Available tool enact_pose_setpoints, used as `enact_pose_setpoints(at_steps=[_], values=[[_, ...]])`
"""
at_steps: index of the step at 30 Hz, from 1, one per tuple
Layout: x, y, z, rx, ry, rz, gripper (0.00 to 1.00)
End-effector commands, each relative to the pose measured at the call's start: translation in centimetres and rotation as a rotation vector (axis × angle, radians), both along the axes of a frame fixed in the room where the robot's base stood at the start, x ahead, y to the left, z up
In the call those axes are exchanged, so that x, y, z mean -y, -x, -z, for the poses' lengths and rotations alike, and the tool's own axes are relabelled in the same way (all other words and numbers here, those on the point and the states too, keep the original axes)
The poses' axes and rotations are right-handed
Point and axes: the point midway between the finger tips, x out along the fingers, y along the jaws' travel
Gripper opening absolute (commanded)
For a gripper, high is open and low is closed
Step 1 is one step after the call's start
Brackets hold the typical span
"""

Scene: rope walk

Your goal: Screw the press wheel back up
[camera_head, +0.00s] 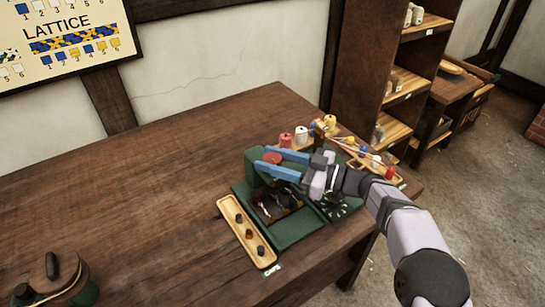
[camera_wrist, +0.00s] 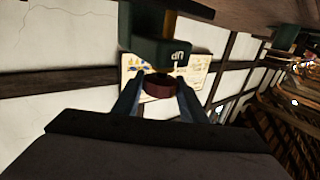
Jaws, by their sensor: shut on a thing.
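The press wheel (camera_head: 273,157) is a red disc beside the green press (camera_head: 257,172) on the wooden table. My gripper (camera_head: 263,158) reaches in from the right, with its two blue fingers on either side of the wheel. In the wrist view the dark red wheel (camera_wrist: 160,87) sits between the fingertips, and my gripper (camera_wrist: 160,92) is shut on it. A green block (camera_wrist: 158,52) marked "UP" shows just above the wheel in that view. My gripper and arm hide part of the press.
A wooden tray of caps (camera_head: 247,233) lies in front of the press on the left. Colored spools (camera_head: 301,135) and a tray of pins (camera_head: 372,158) stand behind. A round wooden device (camera_head: 52,283) is at the lower left. The table's left middle is clear.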

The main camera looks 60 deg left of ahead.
Motion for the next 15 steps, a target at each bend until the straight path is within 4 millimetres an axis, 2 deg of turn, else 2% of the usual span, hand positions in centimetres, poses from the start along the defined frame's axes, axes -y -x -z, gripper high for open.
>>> enact_pose_setpoints(at_steps=[15], values=[[-0.08, 0.08, -0.36, 0.000, -0.007, -0.069, 0.16]])
